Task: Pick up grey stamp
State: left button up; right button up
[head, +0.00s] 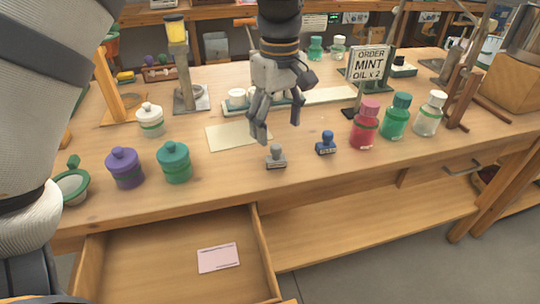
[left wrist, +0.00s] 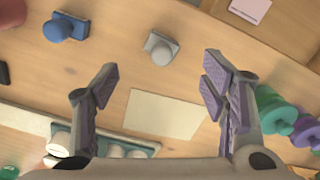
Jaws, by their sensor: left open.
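The grey stamp (head: 276,157) stands upright on the wooden table near its front edge, left of the blue stamp (head: 326,143). My left gripper (head: 276,130) is open and empty above the table, a little above and behind the grey stamp in the head view. In the left wrist view the grey stamp (left wrist: 161,48) lies ahead of and between the two spread fingers, apart from both. The blue stamp (left wrist: 65,27) also shows there, at the upper left. My right gripper is not in view.
A blank cream sheet (head: 238,136) lies behind the grey stamp. Lidded jars (head: 174,162) stand to the left; red, green and white bottles (head: 365,125) stand to the right. An open drawer (head: 190,250) below the front edge holds a pink card (head: 218,258).

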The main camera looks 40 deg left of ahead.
aim_at(276, 146)
pick_arm(q)
notch_tip(276, 146, down, 8)
jog(key=shift+s+f, duration=0.1)
jog(key=shift+f, duration=0.1)
jog(key=c, duration=1.2)
